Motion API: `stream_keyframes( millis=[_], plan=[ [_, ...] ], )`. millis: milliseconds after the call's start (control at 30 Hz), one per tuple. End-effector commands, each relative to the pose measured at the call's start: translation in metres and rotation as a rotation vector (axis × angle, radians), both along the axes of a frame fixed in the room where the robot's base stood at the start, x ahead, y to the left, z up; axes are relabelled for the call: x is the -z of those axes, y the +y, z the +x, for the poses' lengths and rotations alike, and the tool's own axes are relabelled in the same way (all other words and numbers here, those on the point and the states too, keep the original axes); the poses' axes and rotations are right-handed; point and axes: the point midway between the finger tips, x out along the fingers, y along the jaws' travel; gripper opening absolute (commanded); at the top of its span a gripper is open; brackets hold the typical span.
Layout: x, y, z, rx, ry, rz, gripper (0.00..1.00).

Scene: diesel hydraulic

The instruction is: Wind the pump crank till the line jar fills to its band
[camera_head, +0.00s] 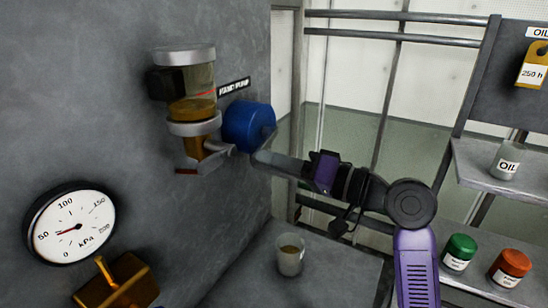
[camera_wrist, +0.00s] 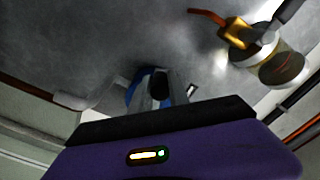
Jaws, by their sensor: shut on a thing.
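The line jar (camera_head: 201,78) is a clear cylinder with grey end caps on the grey wall. Amber liquid (camera_head: 193,108) stands in its lower part, with a thin red band (camera_head: 205,93) just above the liquid. The jar also shows at the upper right of the wrist view (camera_wrist: 280,66). The blue hand pump (camera_head: 248,125) is to the right of the jar; part of it shows behind the fingers in the wrist view. My gripper (camera_head: 268,158) is at the pump's lower front, shut on the crank's grip, which is mostly hidden by the fingers (camera_wrist: 160,90).
A pressure gauge (camera_head: 71,228) and a brass fitting (camera_head: 118,284) are at lower left. A small cup (camera_head: 290,254) stands on the grey surface below my arm. At right, shelves hold an oil bottle (camera_head: 507,160), a green-capped jar (camera_head: 459,253) and an orange-capped jar (camera_head: 510,268). Rails run behind.

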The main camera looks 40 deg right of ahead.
Motion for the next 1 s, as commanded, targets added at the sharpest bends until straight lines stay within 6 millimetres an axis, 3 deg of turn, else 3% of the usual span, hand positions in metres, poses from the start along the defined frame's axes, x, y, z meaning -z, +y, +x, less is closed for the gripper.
stream_keyframes(
  millis=[33, 500, 1000],
  plan=[
    [-0.009, 0.001, 0.000, 0.000, 0.011, 0.030, 0.00],
    [-0.037, 0.002, -0.001, 0.001, 0.136, 0.366, 0.00],
    [-0.046, -0.002, 0.000, 0.002, 0.202, 0.551, 0.00]
  ],
)
